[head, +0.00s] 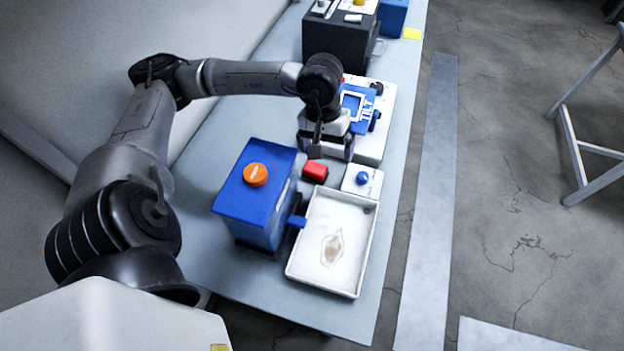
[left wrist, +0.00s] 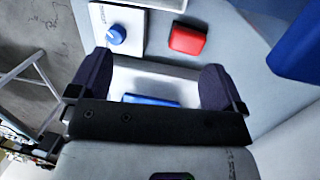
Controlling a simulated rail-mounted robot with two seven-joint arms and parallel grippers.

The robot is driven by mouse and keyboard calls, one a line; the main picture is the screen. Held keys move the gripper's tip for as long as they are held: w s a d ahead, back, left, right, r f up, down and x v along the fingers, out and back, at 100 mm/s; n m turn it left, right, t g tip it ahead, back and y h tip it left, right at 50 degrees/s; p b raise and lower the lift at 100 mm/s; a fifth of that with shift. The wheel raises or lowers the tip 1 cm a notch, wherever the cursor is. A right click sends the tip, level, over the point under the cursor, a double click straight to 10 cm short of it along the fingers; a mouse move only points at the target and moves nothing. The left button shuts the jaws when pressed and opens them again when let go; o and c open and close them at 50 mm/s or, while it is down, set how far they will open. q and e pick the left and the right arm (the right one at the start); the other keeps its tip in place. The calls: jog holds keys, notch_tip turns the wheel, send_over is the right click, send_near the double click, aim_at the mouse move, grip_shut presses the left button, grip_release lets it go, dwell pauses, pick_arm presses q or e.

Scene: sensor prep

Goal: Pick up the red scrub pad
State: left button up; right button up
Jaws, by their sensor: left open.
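The red scrub pad (head: 315,171) is a small red block lying on the pale blue table, between the blue box and the white plate with a blue knob. It also shows whole in the left wrist view (left wrist: 187,40), beyond my fingertips. My left gripper (head: 326,150) is above the table, just behind the pad in the head view, apart from it. In the left wrist view my left gripper (left wrist: 155,80) has its two dark fingers wide apart with nothing held between them. My right gripper is in neither view.
A blue box (head: 258,205) with an orange knob stands left of the pad. A white tray (head: 294,268) with a pale diamond-shaped item lies in front. The white plate with a blue knob (head: 363,181) is right of the pad. A white device with a blue TILT part (head: 372,150) stands behind.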

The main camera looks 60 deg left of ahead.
pick_arm(q)
jog(key=y+b, duration=0.1)
jog(key=y, duration=0.1)
send_over(315, 168)
jog(key=f, duration=0.1)
notch_tip(315, 168, down, 6)
jog(key=shift+a+f+b, duration=0.1)
jog(key=shift+f+b, duration=0.1)
jog(key=shift+b, duration=0.3)
jog(key=shift+f, duration=0.65)
notch_tip(315, 168, down, 5)
jog(key=shift+f+b, duration=0.1)
jog(key=shift+b, duration=0.4)
jog(key=shift+c, duration=0.7)
jog(key=c, duration=0.9)
